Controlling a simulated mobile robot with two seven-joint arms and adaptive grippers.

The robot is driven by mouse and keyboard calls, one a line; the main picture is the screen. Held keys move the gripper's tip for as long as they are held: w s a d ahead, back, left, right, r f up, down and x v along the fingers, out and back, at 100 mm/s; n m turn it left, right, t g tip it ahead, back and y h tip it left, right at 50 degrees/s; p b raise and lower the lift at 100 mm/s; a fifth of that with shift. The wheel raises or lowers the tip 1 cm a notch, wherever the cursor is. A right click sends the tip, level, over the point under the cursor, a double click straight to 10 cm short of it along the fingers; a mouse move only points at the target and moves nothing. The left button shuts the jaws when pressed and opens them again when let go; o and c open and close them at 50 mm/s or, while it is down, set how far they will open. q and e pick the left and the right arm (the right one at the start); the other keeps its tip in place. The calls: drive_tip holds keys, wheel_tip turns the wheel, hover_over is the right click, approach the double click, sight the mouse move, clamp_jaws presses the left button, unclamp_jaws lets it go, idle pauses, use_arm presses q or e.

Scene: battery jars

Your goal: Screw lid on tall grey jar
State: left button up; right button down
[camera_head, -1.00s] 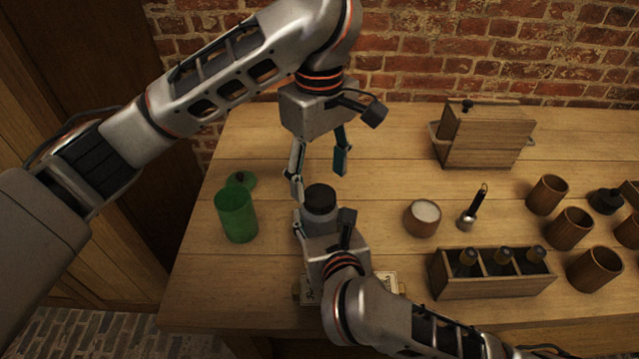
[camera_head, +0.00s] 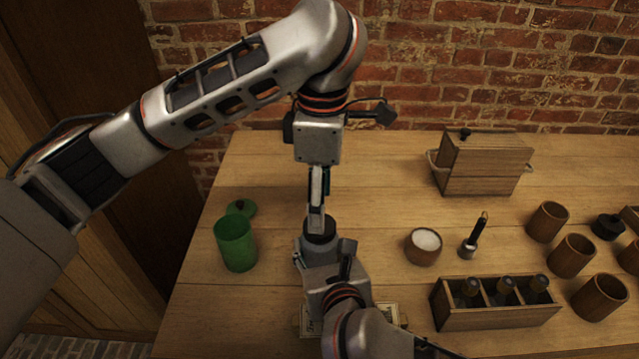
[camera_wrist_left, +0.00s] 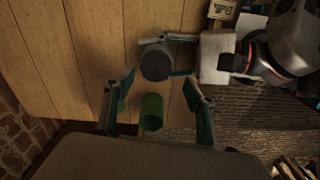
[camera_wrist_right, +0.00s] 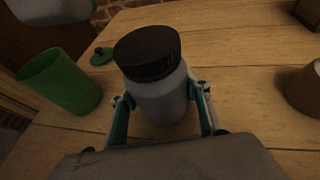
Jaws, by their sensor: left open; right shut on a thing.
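The tall grey jar (camera_wrist_right: 160,103) stands upright with a ribbed black lid (camera_wrist_right: 148,54) sitting on its top. My right gripper (camera_wrist_right: 161,95) is shut around the jar's body, one finger on each side. In the head view the lid (camera_head: 320,231) shows just below my left gripper (camera_head: 316,214), whose fingers point down and overlap in the picture. In the left wrist view the lid (camera_wrist_left: 156,63) lies near the spread fingertips of the left gripper (camera_wrist_left: 161,76), which is open. I cannot tell whether its fingers touch the lid.
A green jar (camera_head: 237,245) stands left of the grey jar, with a green lid (camera_head: 240,208) behind it. To the right are a bowl of white stuff (camera_head: 423,247), a bottle crate (camera_head: 495,316), several wooden cups (camera_head: 571,255) and a wooden box (camera_head: 481,164). The table's back middle is clear.

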sight(320, 245)
use_arm(q)
drive_tip(key=n, duration=0.4)
drive_tip(key=shift+s+r, duration=0.1)
drive_tip(key=shift+r, duration=0.05)
drive_tip(key=n, duration=0.4)
drive_tip(key=shift+s+r, duration=0.1)
drive_tip(key=n, duration=0.5)
drive_tip(key=shift+s+r+n, duration=0.1)
drive_tip(key=shift+r+n, duration=0.05)
drive_tip(key=shift+n, duration=0.15)
drive_tip(key=n, duration=0.4)
drive_tip(key=shift+r, duration=0.15)
drive_tip(key=n, duration=0.3)
drive_tip(key=shift+n, duration=0.3)
drive_tip(key=n, duration=0.5)
drive_tip(key=shift+r+n, duration=0.25)
drive_tip(key=shift+n, duration=0.15)
drive_tip(key=n, duration=0.3)
drive_tip(key=shift+r+n, duration=0.1)
drive_tip(key=shift+n, duration=0.3)
drive_tip(key=n, duration=0.5)
drive_tip(key=shift+w+r+n, duration=0.15)
drive_tip(key=shift+w+n, duration=0.1)
drive_tip(key=shift+n, duration=0.15)
drive_tip(key=n, duration=0.5)
drive_tip(key=shift+w+r+n, duration=0.15)
drive_tip(key=shift+w+n, duration=0.05)
drive_tip(key=shift+n, duration=0.1)
drive_tip(key=n, duration=0.4)
drive_tip(key=shift+w+r, duration=0.15)
